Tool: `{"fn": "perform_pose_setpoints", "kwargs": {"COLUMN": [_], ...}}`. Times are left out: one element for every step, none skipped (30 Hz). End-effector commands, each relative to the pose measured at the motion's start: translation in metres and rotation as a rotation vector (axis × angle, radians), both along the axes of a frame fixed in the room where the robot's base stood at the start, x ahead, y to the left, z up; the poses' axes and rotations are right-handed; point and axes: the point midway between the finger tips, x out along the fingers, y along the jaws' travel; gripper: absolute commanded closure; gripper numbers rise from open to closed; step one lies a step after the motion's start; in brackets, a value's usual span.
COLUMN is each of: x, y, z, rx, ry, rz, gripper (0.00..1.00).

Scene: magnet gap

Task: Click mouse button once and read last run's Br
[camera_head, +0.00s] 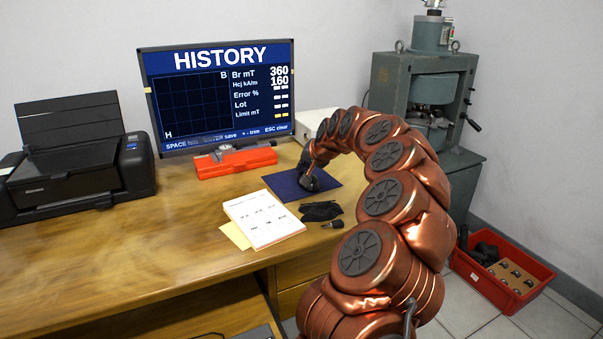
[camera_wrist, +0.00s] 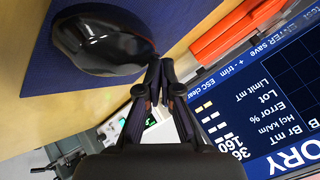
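The monitor (camera_head: 218,95) reads HISTORY, with Br mT 360 and Hcj kA/m 160; Error %, Lot and Limit mT show only dashes. The same screen shows turned around in the wrist view (camera_wrist: 275,110). A glossy black mouse (camera_wrist: 100,42) rests on the dark blue mat (camera_head: 345,177). My gripper (camera_head: 306,168) is low over the mat at the mouse, which it partly hides in the head view. In the wrist view my gripper's fingertips (camera_wrist: 160,68) are together with nothing between them, close to the mouse's edge. I cannot tell whether they touch it.
A red case (camera_head: 235,165) with a grey instrument lies before the monitor. A printer (camera_head: 75,175) stands at left. A paper sheet (camera_head: 262,220), a dark cloth (camera_head: 320,211) and a small dark part (camera_head: 333,224) lie in front of the mat. The desk's left front is clear.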

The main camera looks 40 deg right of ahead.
Motion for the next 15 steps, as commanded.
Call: {"fn": "perform_pose_setpoints", "kwargs": {"x": [-0.001,-0.001,0.0,0.0,0.0,0.0,0.0,0.0,0.0,0.0,0.0,0.0,0.0,0.0,0.0], "y": [0.003,0.003,0.003,0.003,0.003,0.003,0.003,0.003,0.003,0.003,0.003,0.003,0.003,0.003,0.002], "z": [-0.008,-0.008,-0.008,-0.008,-0.008,-0.007,-0.006,-0.005,-0.003,-0.002,0.0,0.002,0.004,0.006,0.008], "rx": [0.008,0.009,0.009,0.009,0.009,0.009,0.009,0.009,0.009,0.009,0.009,0.009,0.008,0.008,0.007], "ry": [0.013,0.013,0.013,0.013,0.014,0.014,0.014,0.014,0.013,0.013,0.013,0.013,0.012,0.011,0.011], "rz": [0.005,0.006,0.006,0.006,0.006,0.006,0.006,0.006,0.006,0.006,0.006,0.006,0.006,0.005,0.005], "gripper": [1.0,1.0,1.0,1.0,1.0,1.0,1.0,1.0,1.0,1.0,1.0,1.0,1.0,1.0,1.0]}}
